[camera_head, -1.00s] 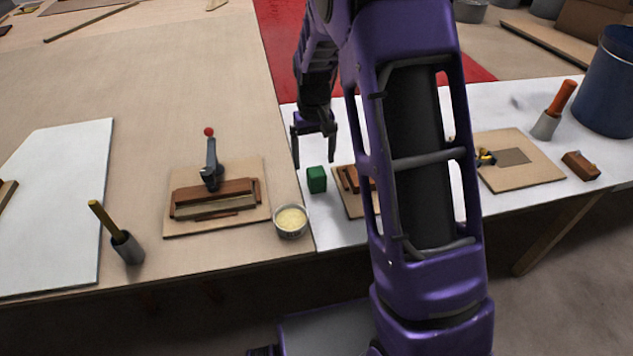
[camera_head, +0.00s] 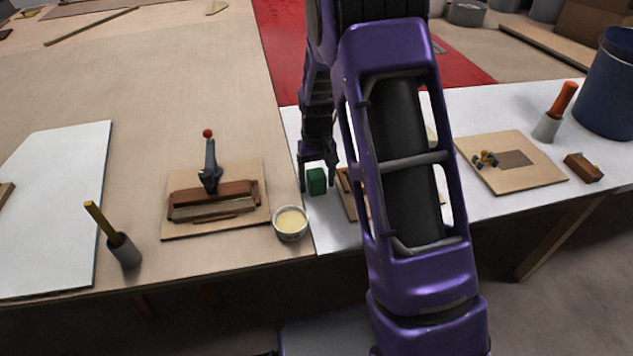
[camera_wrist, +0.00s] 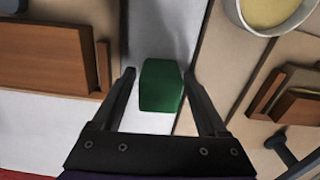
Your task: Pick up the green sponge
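The green sponge (camera_head: 317,182) is a small block standing on the white tabletop, close to the seam with the tan table. My gripper (camera_head: 318,190) has come down over it, with one finger on each side in the head view. In the wrist view the sponge (camera_wrist: 161,86) lies between the two open fingers of my gripper (camera_wrist: 160,82). A gap shows on both sides, so neither finger seems to touch it. My arm hides part of the white table in the head view.
A bowl of pale yellow stuff (camera_head: 290,222) stands left of and nearer than the sponge. A board with wooden blocks and a clamp (camera_head: 168,224) lies further left. Another wooden board (camera_head: 350,206) sits close on the sponge's right, partly behind my arm.

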